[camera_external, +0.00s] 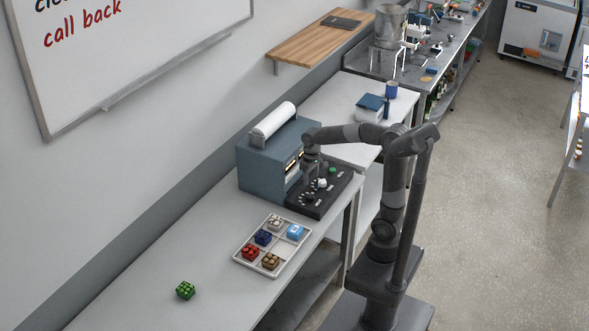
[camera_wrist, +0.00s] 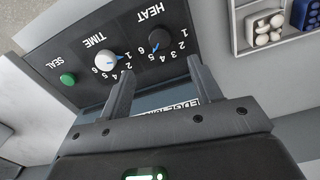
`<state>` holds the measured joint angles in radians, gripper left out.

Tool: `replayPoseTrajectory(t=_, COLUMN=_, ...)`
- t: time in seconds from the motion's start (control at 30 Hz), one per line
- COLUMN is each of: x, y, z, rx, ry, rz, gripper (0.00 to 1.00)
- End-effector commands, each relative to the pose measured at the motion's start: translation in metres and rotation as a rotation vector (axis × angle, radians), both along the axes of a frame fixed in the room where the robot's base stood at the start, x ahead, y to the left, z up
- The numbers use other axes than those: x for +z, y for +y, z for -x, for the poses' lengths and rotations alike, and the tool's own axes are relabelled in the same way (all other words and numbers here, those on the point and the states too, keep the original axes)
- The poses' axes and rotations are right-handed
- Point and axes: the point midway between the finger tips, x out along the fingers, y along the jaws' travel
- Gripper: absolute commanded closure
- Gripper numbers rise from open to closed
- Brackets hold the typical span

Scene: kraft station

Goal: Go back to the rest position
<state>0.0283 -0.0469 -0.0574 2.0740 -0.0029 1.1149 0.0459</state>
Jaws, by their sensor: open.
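My gripper (camera_external: 311,172) is over the black control panel (camera_external: 341,190) of the blue-grey sealing machine (camera_external: 262,161). In the wrist view my gripper (camera_wrist: 161,65) has its two fingers apart with nothing between them. The panel's markings appear upside down there. The dark HEAT knob (camera_wrist: 160,41) lies beyond the fingertips, between them. The white TIME knob (camera_wrist: 106,60) is left of the left fingertip, its blue mark toward 1. The green SEAL button (camera_wrist: 67,79) is farther left. I cannot tell whether a fingertip touches the panel. My arm is bent and reaches left from its base.
A white tray (camera_external: 243,257) with coloured blocks stands on the near table (camera_external: 208,233). A green block (camera_external: 185,290) lies alone at the front left. A white roll (camera_external: 274,119) sits atop the machine. A blue box (camera_external: 370,106) is on the table behind. Floor right of my base is clear.

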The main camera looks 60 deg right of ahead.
Motion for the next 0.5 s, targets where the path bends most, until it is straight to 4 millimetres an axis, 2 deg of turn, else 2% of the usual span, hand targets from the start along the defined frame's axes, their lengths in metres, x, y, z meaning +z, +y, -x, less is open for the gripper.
replayPoseTrajectory(t=0.27, x=0.006, y=0.002, z=0.008, rx=0.006, ry=-0.023, rz=0.0, gripper=0.42)
replayPoseTrajectory(t=0.37, x=0.015, y=0.006, z=0.022, rx=0.017, ry=-0.068, rz=0.001, gripper=0.42)
replayPoseTrajectory(t=0.5, x=0.031, y=0.014, z=0.05, rx=0.041, ry=-0.156, rz=0.003, gripper=0.42)
